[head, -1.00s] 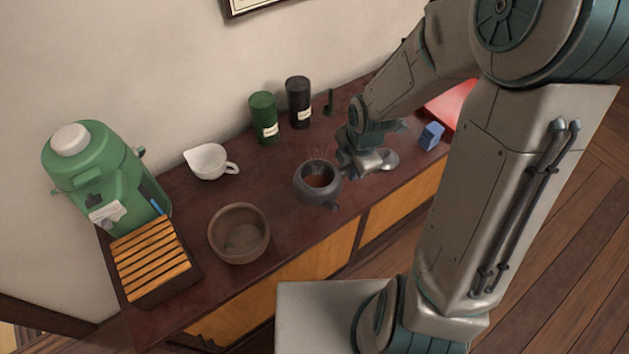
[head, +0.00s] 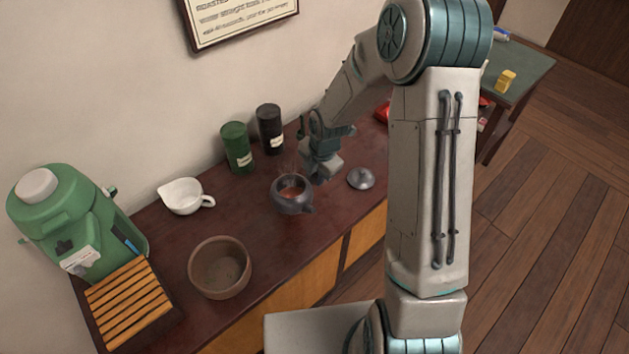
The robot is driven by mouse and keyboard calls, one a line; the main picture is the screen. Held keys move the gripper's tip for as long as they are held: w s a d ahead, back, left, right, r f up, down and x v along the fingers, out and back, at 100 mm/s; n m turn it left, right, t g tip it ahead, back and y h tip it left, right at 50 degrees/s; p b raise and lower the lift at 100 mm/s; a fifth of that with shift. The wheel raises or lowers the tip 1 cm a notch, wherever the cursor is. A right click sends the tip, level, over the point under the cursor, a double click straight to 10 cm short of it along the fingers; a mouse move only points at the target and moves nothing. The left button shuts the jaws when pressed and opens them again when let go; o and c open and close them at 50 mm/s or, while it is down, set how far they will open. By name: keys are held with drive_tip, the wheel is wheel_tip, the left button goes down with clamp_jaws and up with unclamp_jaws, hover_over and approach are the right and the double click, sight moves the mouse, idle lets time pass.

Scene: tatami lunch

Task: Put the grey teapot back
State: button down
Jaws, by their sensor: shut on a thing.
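The grey teapot (head: 292,201) is on or just over the dark wooden counter (head: 255,238), upright, with no lid on and brown liquid showing inside. Thin steam rises from it. My gripper (head: 312,178) is at the teapot's right side, shut on it, seemingly by the handle; the fingertips are partly hidden. Whether the teapot's base touches the counter I cannot tell. A grey lid (head: 361,178) lies on the counter to the right of the teapot.
A brown bowl (head: 220,268), white pitcher (head: 184,196), green canister (head: 237,148) and black canister (head: 270,129) stand around the teapot. A slatted wooden tray (head: 130,303) and green dispenser (head: 75,225) are at the left. Some counter between bowl and teapot is bare.

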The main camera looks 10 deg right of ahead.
drive_tip(key=shift+w+f, duration=0.3)
drive_tip(key=shift+w, duration=0.25)
drive_tip(key=shift+f, duration=2.05)
drive_tip(key=shift+f, duration=0.15)
drive_tip(key=c, duration=1.2)
unclamp_jaws()
